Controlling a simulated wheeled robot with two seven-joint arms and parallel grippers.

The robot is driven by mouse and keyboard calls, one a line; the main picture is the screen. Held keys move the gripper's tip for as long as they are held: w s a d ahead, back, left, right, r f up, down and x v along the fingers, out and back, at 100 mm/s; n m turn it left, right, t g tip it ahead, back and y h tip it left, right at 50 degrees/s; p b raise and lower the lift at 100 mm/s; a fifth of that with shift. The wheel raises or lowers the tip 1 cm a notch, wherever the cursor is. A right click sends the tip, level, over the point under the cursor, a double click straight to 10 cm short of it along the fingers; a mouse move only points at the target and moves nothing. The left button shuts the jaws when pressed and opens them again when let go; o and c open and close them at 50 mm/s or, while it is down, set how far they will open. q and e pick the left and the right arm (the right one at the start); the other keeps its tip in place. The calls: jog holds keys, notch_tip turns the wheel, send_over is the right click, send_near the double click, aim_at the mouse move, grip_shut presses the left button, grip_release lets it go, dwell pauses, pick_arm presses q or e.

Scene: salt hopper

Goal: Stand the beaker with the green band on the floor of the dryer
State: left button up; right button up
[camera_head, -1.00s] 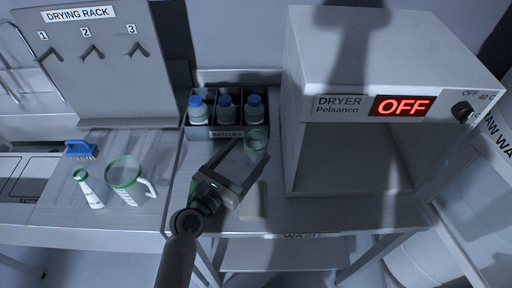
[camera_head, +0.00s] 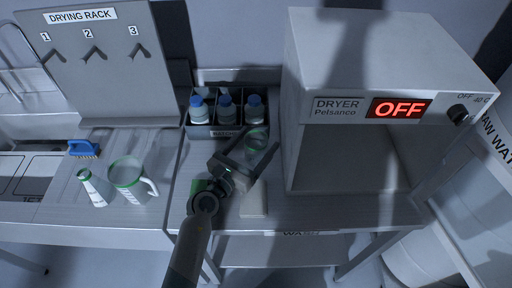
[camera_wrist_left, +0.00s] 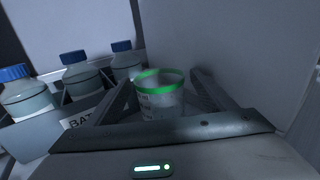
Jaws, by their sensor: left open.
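The beaker with the green band (camera_head: 256,139) stands upright on the counter, just in front of the bottle rack and left of the dryer. In the left wrist view the clear beaker (camera_wrist_left: 160,101) shows its green rim band and stands between the fingers. My left gripper (camera_head: 260,136) is open, with its fingers on either side of the beaker; I cannot tell whether they touch it. The dryer (camera_head: 392,62) is an open-fronted white box with its display reading OFF. Its floor (camera_head: 350,180) is bare where it shows. My right gripper is not in view.
A rack (camera_head: 212,131) holds several blue-capped bottles behind the beaker. A pale block (camera_head: 254,201) lies by the left gripper. A green-rimmed jug (camera_head: 128,180), a green-topped cylinder (camera_head: 92,187) and a blue brush (camera_head: 83,149) are at left. A drying rack board stands behind them.

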pick_arm(q)
jog(key=shift+c, duration=0.2)
jog(key=c, duration=1.1)
jog(key=shift+c, duration=0.5)
jog(key=shift+r, duration=0.15)
jog(key=shift+r+p, duration=0.8)
jog(key=shift+p, duration=0.2)
notch_tip(320, 180, up, 6)
jog(key=p, duration=0.6)
jog(key=shift+p, duration=0.3)
jog(key=shift+r+p, duration=0.35)
jog(key=shift+r, duration=0.75)
